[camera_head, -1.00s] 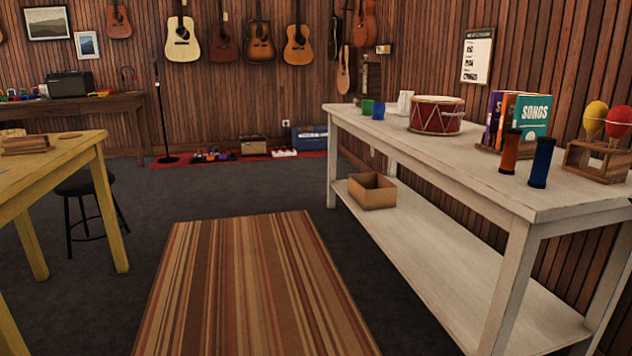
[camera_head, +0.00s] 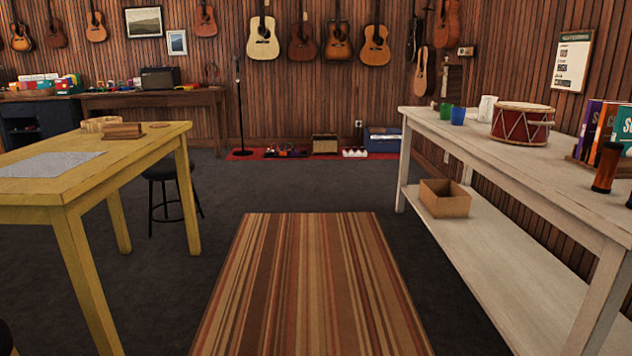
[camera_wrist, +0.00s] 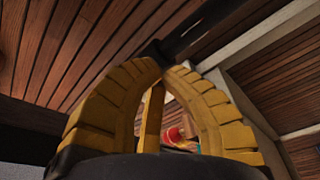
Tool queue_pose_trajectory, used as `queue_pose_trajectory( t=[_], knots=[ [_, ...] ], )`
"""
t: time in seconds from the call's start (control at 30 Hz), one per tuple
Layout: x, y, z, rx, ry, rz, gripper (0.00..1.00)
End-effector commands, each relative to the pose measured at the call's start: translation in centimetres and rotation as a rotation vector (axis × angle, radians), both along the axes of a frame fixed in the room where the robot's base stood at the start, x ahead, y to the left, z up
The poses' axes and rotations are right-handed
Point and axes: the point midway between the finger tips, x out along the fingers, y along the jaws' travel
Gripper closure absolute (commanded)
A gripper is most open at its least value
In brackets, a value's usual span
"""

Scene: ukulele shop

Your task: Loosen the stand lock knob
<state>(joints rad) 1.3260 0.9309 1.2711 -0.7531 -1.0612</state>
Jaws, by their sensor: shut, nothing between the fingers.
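A black microphone stand (camera_head: 239,105) stands upright on the red mat at the back wall, left of the middle in the head view. It is far from me, and a lock knob on it is too small to make out. My gripper (camera_wrist: 160,55) shows only in the wrist view. Its yellow ribbed fingers are shut, tips together, with nothing held between them. It points at the wood-clad wall and ceiling, well away from the stand.
A striped rug (camera_head: 310,290) covers open floor ahead. A yellow table (camera_head: 160,137) and a black stool (camera_head: 160,168) stand at left. A white bench (camera_head: 460,125) with a drum (camera_head: 523,122) stands at right. Pedals and amps sit around the red mat (camera_head: 265,154).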

Motion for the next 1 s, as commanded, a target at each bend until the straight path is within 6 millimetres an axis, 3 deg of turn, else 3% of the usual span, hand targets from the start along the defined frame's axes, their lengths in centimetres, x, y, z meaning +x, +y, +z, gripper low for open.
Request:
queue_pose_trajectory(
  t=[1.0],
  knots=[
    [-0.8,0.0,1.4,-0.008,-0.003,-0.009,1.0]
  ],
)
